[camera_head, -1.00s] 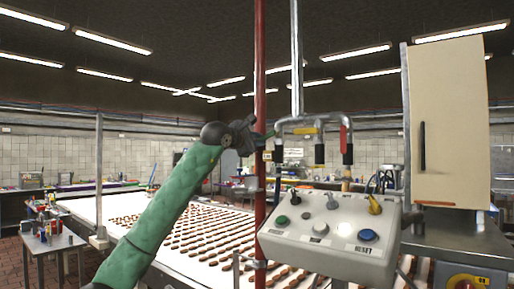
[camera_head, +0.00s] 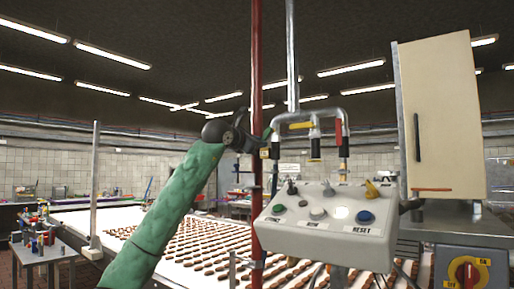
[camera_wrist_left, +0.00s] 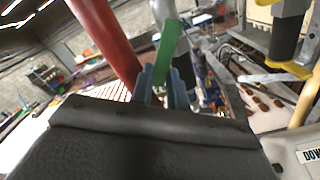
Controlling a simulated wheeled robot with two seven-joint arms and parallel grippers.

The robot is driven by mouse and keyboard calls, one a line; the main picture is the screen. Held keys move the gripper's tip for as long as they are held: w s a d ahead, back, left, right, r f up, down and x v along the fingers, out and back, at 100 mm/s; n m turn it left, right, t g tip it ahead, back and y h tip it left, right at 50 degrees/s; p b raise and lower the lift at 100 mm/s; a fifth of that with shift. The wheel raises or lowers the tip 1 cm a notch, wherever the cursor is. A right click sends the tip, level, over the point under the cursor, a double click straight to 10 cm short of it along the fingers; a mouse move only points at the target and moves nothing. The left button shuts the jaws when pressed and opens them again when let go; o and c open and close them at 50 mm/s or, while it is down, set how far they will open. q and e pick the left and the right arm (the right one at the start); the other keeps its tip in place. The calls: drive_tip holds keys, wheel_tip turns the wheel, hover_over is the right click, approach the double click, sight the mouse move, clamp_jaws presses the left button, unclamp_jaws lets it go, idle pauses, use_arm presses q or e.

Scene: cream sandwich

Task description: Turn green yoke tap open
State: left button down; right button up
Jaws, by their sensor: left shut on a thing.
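The green yoke tap's handle (camera_wrist_left: 168,45) shows in the left wrist view as a flat green lever standing up between the blue-grey fingers of my left gripper (camera_wrist_left: 165,85). The fingers are shut on it. In the head view my left gripper (camera_head: 262,138) is at the left end of the grey pipe yoke (camera_head: 310,115), beside the red pole, and hides the green handle there. The yoke's yellow handle (camera_head: 300,125) lies about level and its red handle (camera_head: 338,132) stands upright. My right gripper is not in view.
A red pole (camera_head: 256,60) stands close to the gripper. A control box (camera_head: 325,222) with buttons and switches is below the yoke. A cream cabinet (camera_head: 445,110) is at right. A conveyor (camera_head: 110,218) with rows of brown biscuits runs behind.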

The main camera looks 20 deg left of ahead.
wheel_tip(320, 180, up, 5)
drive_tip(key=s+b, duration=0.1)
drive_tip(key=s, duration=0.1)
use_arm(q)
drive_tip(key=n+b, duration=0.1)
drive_tip(key=n, duration=0.1)
drive_tip(key=d+n+b, duration=0.1)
drive_tip(key=n+b, duration=0.1)
drive_tip(key=d+f+n+b, duration=0.1)
drive_tip(key=n+b, duration=0.1)
drive_tip(key=shift+s+d+f, duration=0.1)
drive_tip(key=shift+s+d, duration=0.05)
drive_tip(key=shift+s, duration=0.25)
drive_tip(key=shift+s+d+n+b, duration=0.1)
drive_tip(key=shift+d+n+b, duration=0.1)
drive_tip(key=shift+n+b, duration=0.3)
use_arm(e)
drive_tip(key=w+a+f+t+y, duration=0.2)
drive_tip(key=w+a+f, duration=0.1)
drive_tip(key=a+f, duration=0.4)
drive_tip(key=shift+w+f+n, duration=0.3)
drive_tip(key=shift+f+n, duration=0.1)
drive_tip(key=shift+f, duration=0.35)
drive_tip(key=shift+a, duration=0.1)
use_arm(q)
drive_tip(key=c, duration=1.4)
unclamp_jaws()
drive_tip(key=shift+o, duration=0.2)
